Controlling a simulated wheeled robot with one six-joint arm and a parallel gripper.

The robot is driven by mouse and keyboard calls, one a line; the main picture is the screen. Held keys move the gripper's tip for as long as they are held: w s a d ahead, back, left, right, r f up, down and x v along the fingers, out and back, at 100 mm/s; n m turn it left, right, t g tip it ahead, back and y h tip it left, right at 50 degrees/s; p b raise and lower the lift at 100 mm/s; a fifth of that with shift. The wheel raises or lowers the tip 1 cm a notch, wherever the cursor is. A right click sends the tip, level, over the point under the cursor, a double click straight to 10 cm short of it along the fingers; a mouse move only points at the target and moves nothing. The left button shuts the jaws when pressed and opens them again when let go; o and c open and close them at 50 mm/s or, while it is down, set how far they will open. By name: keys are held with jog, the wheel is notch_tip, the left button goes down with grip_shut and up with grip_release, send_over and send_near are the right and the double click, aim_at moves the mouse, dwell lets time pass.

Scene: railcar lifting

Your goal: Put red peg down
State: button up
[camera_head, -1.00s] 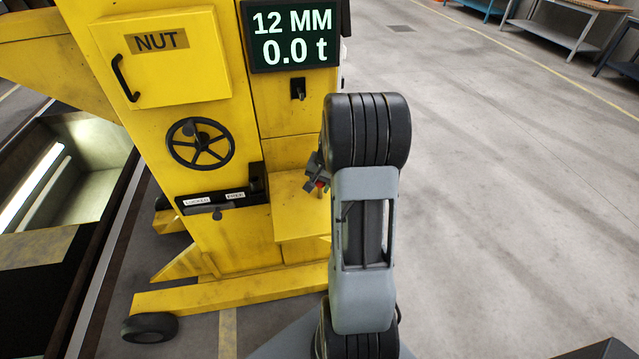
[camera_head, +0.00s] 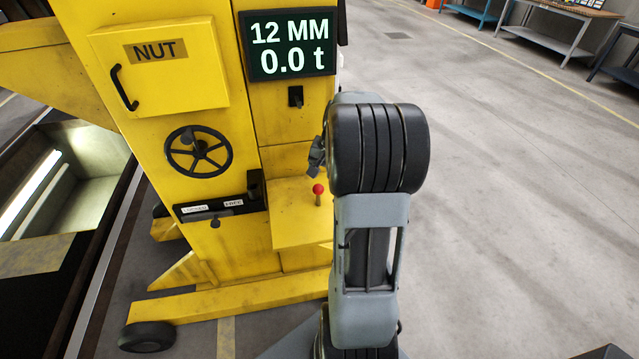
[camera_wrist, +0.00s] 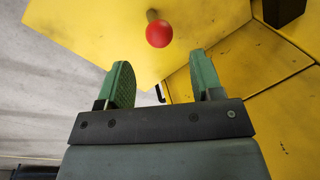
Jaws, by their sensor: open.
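The red peg (camera_head: 318,189) is a red ball on a short brass-coloured stem. It stands upright on the yellow shelf (camera_head: 290,232) of the lifting machine. In the wrist view the red peg (camera_wrist: 159,33) lies beyond the fingertips, in line with the gap between them. My gripper (camera_wrist: 162,80) is open, with two green finger pads apart and nothing between them. In the head view my gripper (camera_head: 316,155) is a small dark shape above the peg, partly hidden by my arm.
The yellow machine carries a NUT door (camera_head: 160,62), a black handwheel (camera_head: 198,151), a display (camera_head: 287,43) reading 12 MM and 0.0 t, and a black slotted lever plate (camera_head: 215,207). A pit (camera_head: 75,175) lies at left.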

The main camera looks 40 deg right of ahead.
jog(key=s+a+r+n, duration=0.35)
jog(key=a+r, duration=0.35)
jog(key=a, duration=0.4)
jog(key=s+a+f+n+t+h, duration=0.1)
jog(key=s+a+n, duration=0.6)
jog(key=a, duration=0.4)
jog(key=shift+s+a+f+t, duration=0.15)
jog(key=shift+s+f+t, duration=0.2)
jog(key=shift+s, duration=0.3)
